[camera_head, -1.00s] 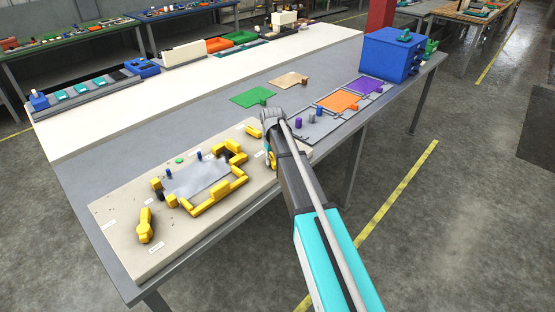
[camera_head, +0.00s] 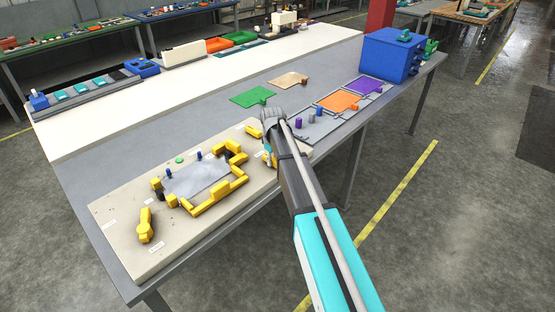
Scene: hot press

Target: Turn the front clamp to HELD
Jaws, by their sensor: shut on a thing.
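A beige fixture board (camera_head: 125,259) lies on the near part of the grey bench. Yellow clamp-like pieces stand on it: one at its left end (camera_head: 145,227), one near its back right corner (camera_head: 253,131), and one at its right end (camera_head: 274,160), mostly hidden by my arm. My gripper (camera_head: 269,151) is low over that right end, shut on this yellow clamp; its fingers are largely hidden behind the wrist. A grey metal plate (camera_head: 197,180) lies between yellow blocks mid-board. The small white labels are too small to read, so I cannot tell the clamp's marked position.
Right of my wrist, a grey tray (camera_head: 317,130) holds orange and purple sheets with small cylinders beside them. Behind are a green sheet (camera_head: 252,97) and a tan sheet (camera_head: 288,80). A blue box (camera_head: 390,55) stands at the bench's far right. The bench's front edge runs under my arm.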

